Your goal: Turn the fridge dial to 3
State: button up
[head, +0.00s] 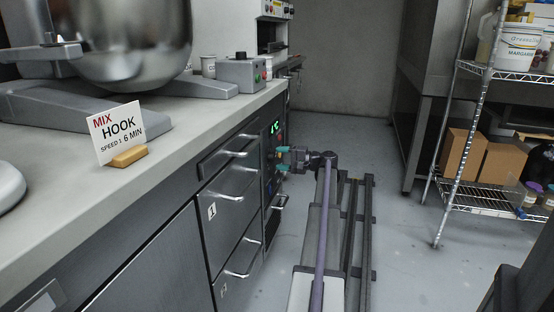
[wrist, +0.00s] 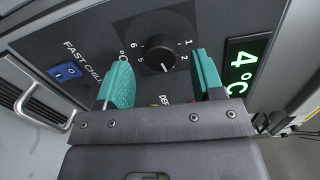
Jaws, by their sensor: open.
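The fridge dial (wrist: 166,52) is a round black knob on a dark panel in the wrist view. The numbers 1, 2, 5 and 6 show around it. Its pale mark points toward the bottom of the picture; the numbers there do not show clearly. My gripper (wrist: 164,66) has teal fingers, open, one on each side of the dial with gaps between. I cannot tell how far the fingertips are from the panel. In the head view my gripper (head: 283,159) is at the fridge control panel (head: 268,150), and the dial cannot be made out.
A green display (wrist: 243,68) beside the dial reads 4°C. A blue switch (wrist: 67,71) sits by the FAST CHILL label. Drawers with handles (head: 238,154) run under the worktop (head: 140,160). A wire rack (head: 490,74) stands at right; the floor between is partly clear.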

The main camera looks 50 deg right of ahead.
jog(key=v, duration=0.8)
jog(key=shift+s+d, duration=0.15)
jog(key=shift+s, duration=0.2)
